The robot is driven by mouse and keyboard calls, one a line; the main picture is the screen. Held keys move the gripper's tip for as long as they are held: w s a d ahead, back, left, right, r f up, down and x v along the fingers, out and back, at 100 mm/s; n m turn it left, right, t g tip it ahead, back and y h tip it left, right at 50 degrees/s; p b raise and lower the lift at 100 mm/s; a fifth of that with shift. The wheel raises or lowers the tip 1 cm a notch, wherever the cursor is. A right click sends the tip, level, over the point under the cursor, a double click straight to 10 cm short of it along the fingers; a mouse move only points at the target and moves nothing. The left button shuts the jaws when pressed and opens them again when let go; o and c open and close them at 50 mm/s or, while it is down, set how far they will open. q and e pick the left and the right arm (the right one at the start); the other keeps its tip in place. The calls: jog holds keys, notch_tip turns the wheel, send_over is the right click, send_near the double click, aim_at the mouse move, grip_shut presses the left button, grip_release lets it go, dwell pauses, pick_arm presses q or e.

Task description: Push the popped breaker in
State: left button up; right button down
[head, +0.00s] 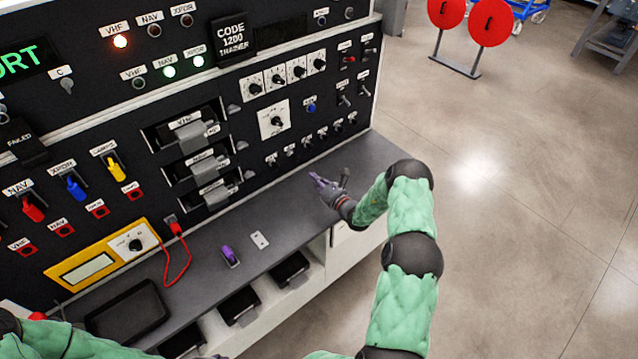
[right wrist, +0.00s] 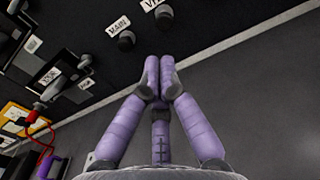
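A row of small black round breakers (head: 307,142) with white labels runs along the lower right of the black panel. In the right wrist view, a breaker labelled MAIN (right wrist: 126,41) and another beside it (right wrist: 163,16) show at the top. I cannot tell which breaker is popped. My right gripper (head: 318,181) is over the right end of the desk, in front of and below the breaker row. In the wrist view its purple fingers (right wrist: 156,72) meet at the tips, with nothing seen between them. My left gripper is not in view; only green arm parts show at lower left.
The grey desk (head: 285,215) runs under the panel. A purple object (head: 231,257), a small light plate (head: 260,240) and a dark tablet-like slab (head: 127,312) lie on it. A red cable (head: 188,262) hangs from the panel. Red discs (head: 490,22) stand on the floor beyond.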

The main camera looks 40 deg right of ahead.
aim_at(295, 160)
jog(key=w, duration=0.6)
jog(key=w+b, duration=0.1)
jog(key=w, duration=0.2)
jog(key=shift+a, duration=0.35)
